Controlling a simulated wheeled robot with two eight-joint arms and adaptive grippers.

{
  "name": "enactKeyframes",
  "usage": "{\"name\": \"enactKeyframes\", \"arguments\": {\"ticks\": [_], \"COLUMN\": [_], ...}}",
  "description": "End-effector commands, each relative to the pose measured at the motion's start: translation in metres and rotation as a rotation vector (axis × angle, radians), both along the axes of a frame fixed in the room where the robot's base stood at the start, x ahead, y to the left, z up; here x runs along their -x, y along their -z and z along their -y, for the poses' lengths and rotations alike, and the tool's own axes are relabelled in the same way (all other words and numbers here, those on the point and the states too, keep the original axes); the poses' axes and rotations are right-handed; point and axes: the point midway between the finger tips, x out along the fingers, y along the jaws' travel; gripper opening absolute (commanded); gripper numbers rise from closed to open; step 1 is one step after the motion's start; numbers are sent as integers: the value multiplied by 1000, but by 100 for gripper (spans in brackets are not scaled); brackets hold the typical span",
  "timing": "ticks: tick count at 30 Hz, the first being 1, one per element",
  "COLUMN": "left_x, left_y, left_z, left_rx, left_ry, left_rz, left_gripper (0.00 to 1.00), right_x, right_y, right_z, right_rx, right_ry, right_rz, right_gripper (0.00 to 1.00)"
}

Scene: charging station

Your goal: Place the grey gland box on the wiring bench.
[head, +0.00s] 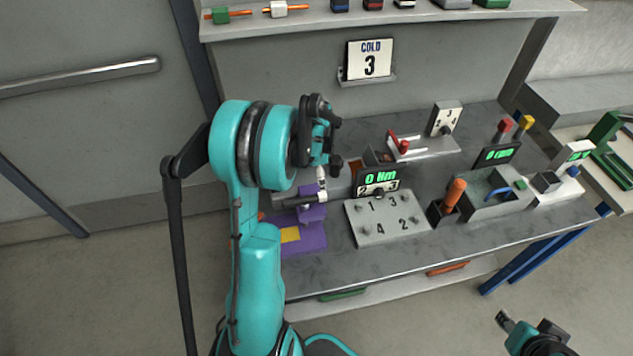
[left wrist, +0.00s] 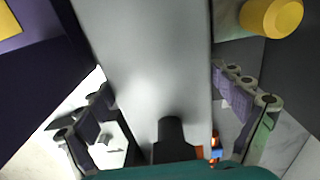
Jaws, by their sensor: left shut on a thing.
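My left gripper (head: 322,140) is above the left part of the wiring bench (head: 330,265), over a purple fixture (head: 311,210). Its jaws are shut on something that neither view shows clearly. In the left wrist view a smooth grey surface (left wrist: 145,60) lies between the fingers; I cannot tell whether it is held or behind them. A grey box (head: 453,3) on the upper shelf is cut by the top edge; I cannot confirm that it is the grey gland box. My right gripper (head: 515,325) is low at the right, away from the bench; its jaw state is unclear.
The upper shelf (head: 420,20) carries several small coloured parts. On the bench are a numbered grey plate (head: 385,220), a 0 Nm display (head: 378,181), a red-lever unit (head: 420,149) and an orange-handled tool (head: 454,195). The front strip of the bench is bare.

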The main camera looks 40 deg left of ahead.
Motion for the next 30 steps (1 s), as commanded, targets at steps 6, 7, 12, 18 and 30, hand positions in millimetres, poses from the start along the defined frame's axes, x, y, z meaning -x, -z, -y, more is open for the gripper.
{"name": "enactKeyframes", "arguments": {"ticks": [6, 7, 12, 18, 30], "left_x": [0, 0, 0, 0, 0], "left_y": [-3, -5, -24, -64, -142], "left_z": [0, 0, 0, 0, 0], "left_rx": [0, 0, 0, 0, 0], "left_ry": [0, 0, 0, 0, 0], "left_rz": [0, 0, 0, 0, 0], "left_gripper": [47, 47, 47, 47, 47], "right_x": [0, 0, 0, 0, 0], "right_y": [-1, -2, -10, -25, -49], "right_z": [0, 0, 0, 0, 0], "right_rx": [0, 0, 0, 0, 0], "right_ry": [0, 0, 0, 0, 0], "right_rz": [0, 0, 0, 0, 0], "right_gripper": [40, 40, 40, 40, 40]}}
